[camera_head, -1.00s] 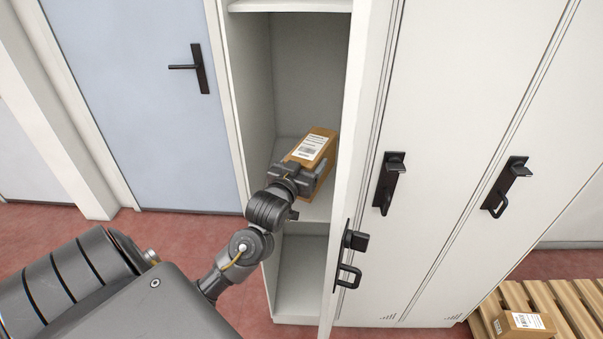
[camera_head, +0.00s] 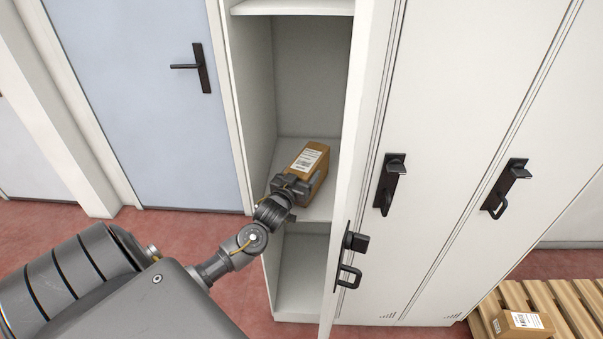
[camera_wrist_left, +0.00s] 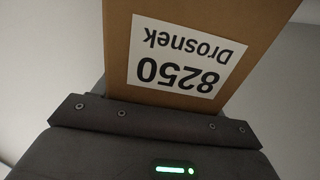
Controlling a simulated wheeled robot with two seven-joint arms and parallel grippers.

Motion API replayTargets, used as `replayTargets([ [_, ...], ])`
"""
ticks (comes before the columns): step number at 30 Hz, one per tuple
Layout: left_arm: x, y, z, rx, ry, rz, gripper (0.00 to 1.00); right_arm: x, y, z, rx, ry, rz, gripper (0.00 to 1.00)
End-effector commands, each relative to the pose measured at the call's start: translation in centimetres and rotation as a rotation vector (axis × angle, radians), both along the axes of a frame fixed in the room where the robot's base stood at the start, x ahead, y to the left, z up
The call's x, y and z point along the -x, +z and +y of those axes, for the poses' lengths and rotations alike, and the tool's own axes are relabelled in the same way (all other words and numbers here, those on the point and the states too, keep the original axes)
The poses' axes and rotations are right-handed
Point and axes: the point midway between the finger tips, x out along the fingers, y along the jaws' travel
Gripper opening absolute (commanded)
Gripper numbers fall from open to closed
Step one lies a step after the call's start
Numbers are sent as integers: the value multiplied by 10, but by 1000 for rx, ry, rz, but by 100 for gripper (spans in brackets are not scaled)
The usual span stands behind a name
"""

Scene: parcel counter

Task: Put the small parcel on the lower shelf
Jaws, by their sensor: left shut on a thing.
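The small parcel (camera_head: 311,160) is a brown cardboard box with a white label on top. It is inside the open locker, at the lower shelf (camera_head: 318,213), a pale board. I cannot tell whether its underside touches the shelf. My left gripper (camera_head: 299,186) is shut on the near end of the parcel. In the left wrist view the parcel (camera_wrist_left: 255,20) fills the top middle, with a label reading "8250 Drosnek" upside down, close against the dark gripper body. My right gripper is not in view.
An upper shelf (camera_head: 292,7) shows at the top. Below the lower shelf is an empty bottom compartment (camera_head: 302,275). The open locker door (camera_head: 357,150) stands at the right of the opening. Another parcel (camera_head: 522,325) lies on a wooden pallet (camera_head: 563,301) at the bottom right.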

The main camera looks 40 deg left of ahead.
Motion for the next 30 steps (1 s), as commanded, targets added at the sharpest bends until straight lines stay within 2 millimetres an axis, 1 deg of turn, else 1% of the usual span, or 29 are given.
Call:
replayTargets([
  [12,0,-4,0,0,1,-5,28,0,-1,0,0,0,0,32],
  [13,0,-5,0,0,0,-1,75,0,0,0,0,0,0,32],
  [17,0,-5,0,0,0,0,92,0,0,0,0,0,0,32],
  [26,0,-3,0,0,1,-1,93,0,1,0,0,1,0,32],
  [28,4,-4,-1,0,0,0,93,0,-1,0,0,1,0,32],
  [30,13,-5,-4,0,0,1,93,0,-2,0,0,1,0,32],
])
